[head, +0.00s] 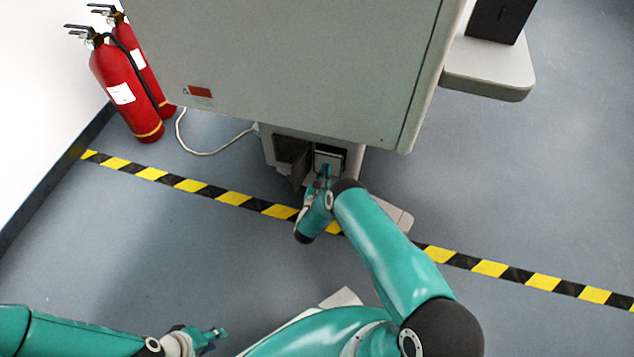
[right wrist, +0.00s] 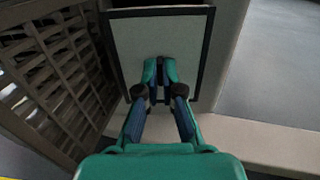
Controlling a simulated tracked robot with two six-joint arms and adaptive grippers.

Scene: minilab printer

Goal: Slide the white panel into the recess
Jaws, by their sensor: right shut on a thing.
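The white panel (head: 328,158) sits in the dark-edged opening low on the printer, below its big grey body. In the right wrist view the panel (right wrist: 160,38) is a pale square face with a dark frame or gap around it. My right gripper (head: 324,173) is at the panel's front. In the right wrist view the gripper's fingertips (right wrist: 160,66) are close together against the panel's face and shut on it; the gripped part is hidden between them. My left gripper (head: 218,338) is low at the left, away from the printer; its finger opening is unclear.
An open, latticed dark door (right wrist: 62,75) stands just left of the panel. The printer body (head: 290,65) overhangs the opening. A pale ledge (right wrist: 260,145) runs below it. Fire extinguishers (head: 125,85) and a white cable (head: 200,152) are left. The floor at right is clear.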

